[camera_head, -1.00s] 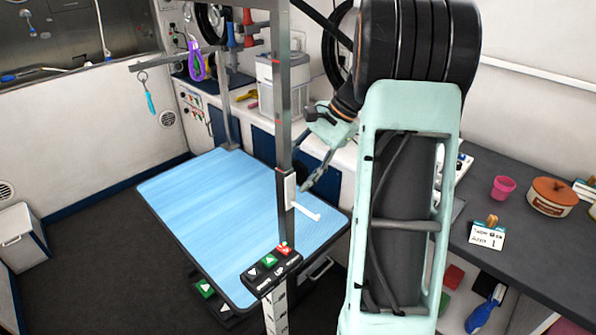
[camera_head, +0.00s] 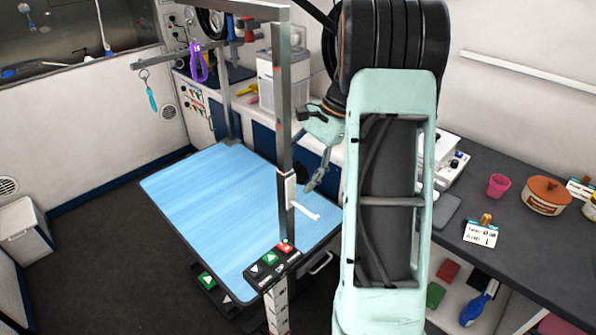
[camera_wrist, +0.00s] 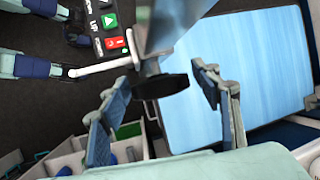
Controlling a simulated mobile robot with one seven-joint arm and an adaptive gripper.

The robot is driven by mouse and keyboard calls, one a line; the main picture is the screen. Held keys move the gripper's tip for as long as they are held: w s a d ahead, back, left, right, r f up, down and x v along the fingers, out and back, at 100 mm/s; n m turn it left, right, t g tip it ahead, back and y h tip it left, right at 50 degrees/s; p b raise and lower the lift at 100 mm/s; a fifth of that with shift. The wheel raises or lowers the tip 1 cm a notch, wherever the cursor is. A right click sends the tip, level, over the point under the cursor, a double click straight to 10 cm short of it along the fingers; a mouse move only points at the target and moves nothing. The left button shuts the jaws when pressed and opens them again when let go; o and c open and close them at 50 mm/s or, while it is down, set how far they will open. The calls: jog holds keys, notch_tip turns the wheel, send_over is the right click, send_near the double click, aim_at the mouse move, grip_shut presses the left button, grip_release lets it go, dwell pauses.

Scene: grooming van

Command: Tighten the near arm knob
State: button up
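The near arm post (camera_head: 283,110) rises at the near edge of the blue grooming table (camera_head: 205,200). A black round knob (camera_head: 301,172) shows beside the post, partly hidden by it. In the wrist view the knob (camera_wrist: 160,86) appears as a dark disc between my fingertips in the picture, with space on both sides. A white lever (camera_head: 304,211) sticks out of the post's clamp below the knob; it also shows in the wrist view (camera_wrist: 105,67). My gripper (camera_head: 316,183) is right of the post. In the wrist view my gripper (camera_wrist: 160,77) is open and empty.
The table control box (camera_head: 272,265) with red and green buttons sits by the post's base. A purple loop (camera_head: 197,62) hangs from the overhead bar.

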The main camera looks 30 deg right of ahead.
jog(key=shift+r, duration=0.15)
jog(key=v, duration=1.2)
dwell(0.3)
